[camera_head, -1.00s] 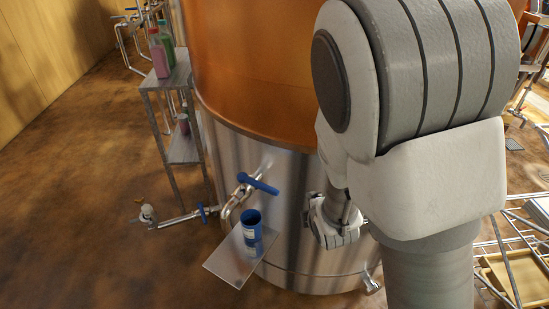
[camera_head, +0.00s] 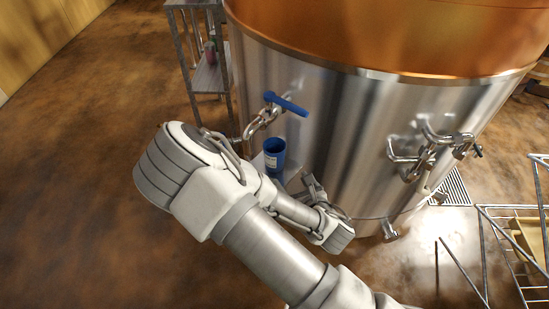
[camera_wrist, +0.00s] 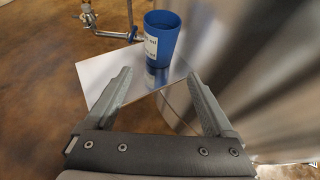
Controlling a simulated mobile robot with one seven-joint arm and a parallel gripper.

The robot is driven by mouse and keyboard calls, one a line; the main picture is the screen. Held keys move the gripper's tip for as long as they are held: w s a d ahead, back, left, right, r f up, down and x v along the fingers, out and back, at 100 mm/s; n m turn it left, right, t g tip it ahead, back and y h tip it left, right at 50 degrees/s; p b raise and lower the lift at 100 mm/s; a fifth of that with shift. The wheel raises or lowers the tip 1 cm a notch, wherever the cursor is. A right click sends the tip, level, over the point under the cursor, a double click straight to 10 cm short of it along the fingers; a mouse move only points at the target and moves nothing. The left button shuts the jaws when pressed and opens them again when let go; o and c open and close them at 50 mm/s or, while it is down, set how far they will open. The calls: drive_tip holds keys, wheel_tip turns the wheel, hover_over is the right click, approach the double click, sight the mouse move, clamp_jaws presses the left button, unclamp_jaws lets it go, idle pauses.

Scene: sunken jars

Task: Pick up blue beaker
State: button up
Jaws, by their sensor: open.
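The blue beaker (camera_head: 274,154) stands upright on a small metal shelf (camera_head: 259,161) against the steel vat, and it has a white label. In the wrist view the beaker (camera_wrist: 161,40) stands beyond my fingertips, a little right of centre, on the shiny shelf plate (camera_wrist: 98,72). My gripper (camera_wrist: 160,80) is open and empty, its two fingers spread wide, pointing toward the beaker and apart from it. In the head view my gripper (camera_head: 308,184) is to the right of the beaker and slightly lower; my arm hides part of the shelf.
The large steel and copper vat (camera_head: 340,120) rises right behind the shelf. A blue-handled tap (camera_head: 286,104) sticks out above the beaker. A metal rack (camera_head: 208,76) stands to the left. Pipes and valves (camera_head: 425,150) are on the vat at right. The floor at left is clear.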

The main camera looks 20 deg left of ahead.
sight(278, 163)
drive_tip(key=b+x, duration=0.2)
drive_tip(key=x, duration=0.8)
drive_tip(key=shift+f+b, duration=0.1)
drive_tip(key=shift+b, duration=0.2)
drive_tip(key=shift+r+b+x, duration=0.15)
drive_tip(key=shift+b+x, duration=0.4)
drive_tip(key=shift+x, duration=0.9)
drive_tip(key=shift+r+b+x, duration=0.1)
drive_tip(key=shift+b+x, duration=0.4)
drive_tip(key=shift+x, duration=0.95)
drive_tip(key=shift+w+a, duration=0.1)
drive_tip(key=c, duration=1)
